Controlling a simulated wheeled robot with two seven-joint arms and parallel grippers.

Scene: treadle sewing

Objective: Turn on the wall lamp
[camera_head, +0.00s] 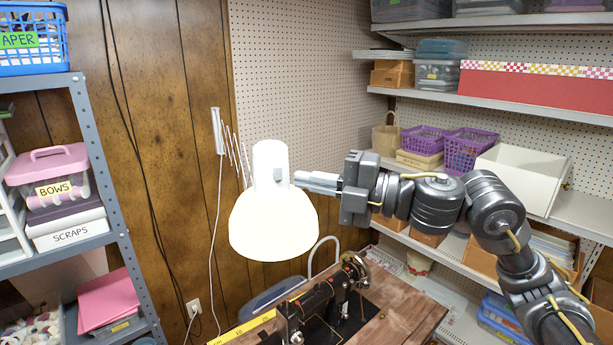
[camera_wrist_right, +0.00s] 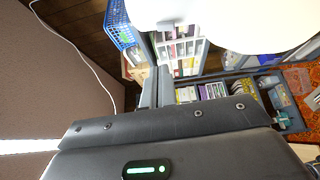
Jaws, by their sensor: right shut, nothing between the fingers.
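The wall lamp (camera_head: 273,215) has a large bright white shade with a narrower neck at its top. It hangs in front of the wood-panelled wall, above the sewing table. The shade looks pale and bright all over; I cannot tell for certain whether it is lit. My right gripper (camera_head: 302,181) reaches in from the right, its fingers shut and empty, with the tips at the right side of the lamp's neck. I cannot tell whether they touch it. In the right wrist view the white shade (camera_wrist_right: 235,18) fills the top, beyond the fingers. My left gripper is not in view.
A white wall bracket (camera_head: 217,130) with a hanging cord is behind the lamp. A black sewing machine (camera_head: 328,305) stands on the wooden table (camera_head: 405,318) below. Shelves with purple baskets (camera_head: 468,150) and boxes line the right; a grey rack (camera_head: 108,175) stands left.

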